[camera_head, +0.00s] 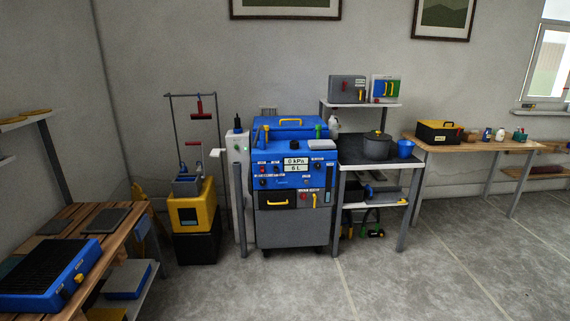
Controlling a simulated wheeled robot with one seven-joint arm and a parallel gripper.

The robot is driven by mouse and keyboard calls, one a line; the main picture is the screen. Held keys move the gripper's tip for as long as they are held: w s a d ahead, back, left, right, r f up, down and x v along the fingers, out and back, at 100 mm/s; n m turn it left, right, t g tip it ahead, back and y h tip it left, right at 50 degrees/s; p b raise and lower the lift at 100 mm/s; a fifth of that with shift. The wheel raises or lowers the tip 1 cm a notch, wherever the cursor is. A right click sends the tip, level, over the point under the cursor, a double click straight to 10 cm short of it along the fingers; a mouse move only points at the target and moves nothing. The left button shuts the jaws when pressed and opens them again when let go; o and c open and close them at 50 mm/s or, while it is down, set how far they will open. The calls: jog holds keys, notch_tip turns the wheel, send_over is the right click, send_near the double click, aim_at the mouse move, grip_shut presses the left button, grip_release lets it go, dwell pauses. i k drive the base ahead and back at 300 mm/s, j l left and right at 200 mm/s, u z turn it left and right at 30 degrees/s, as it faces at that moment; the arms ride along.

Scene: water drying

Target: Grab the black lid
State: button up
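A dark grey pot (376,149) stands on the side table right of the blue machine. A dark lid (377,136) with a small knob sits on top of it. I cannot tell for sure which of these dark tops is the black lid. My gripper is not in view.
A blue machine (295,171) reading 0 kPa and 6 L stands in the middle. A blue bucket (405,148) is beside the pot. A wooden workbench (113,216) is at the left. The floor (400,285) in front is clear.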

aim_at(378, 135)
jog(key=i, duration=1.85)
jog(key=i+z, duration=0.15)
jog(key=i, duration=0.3)
jog(key=i+j+z, duration=0.2)
jog(key=i, duration=0.25)
jog(key=i+j+z, duration=0.15)
jog(key=i, duration=0.3)
jog(key=i+j+z, duration=0.15)
jog(key=i, duration=0.3)
jog(key=i+j+z, duration=0.55)
jog(key=i+j, duration=0.1)
jog(key=i, duration=0.05)
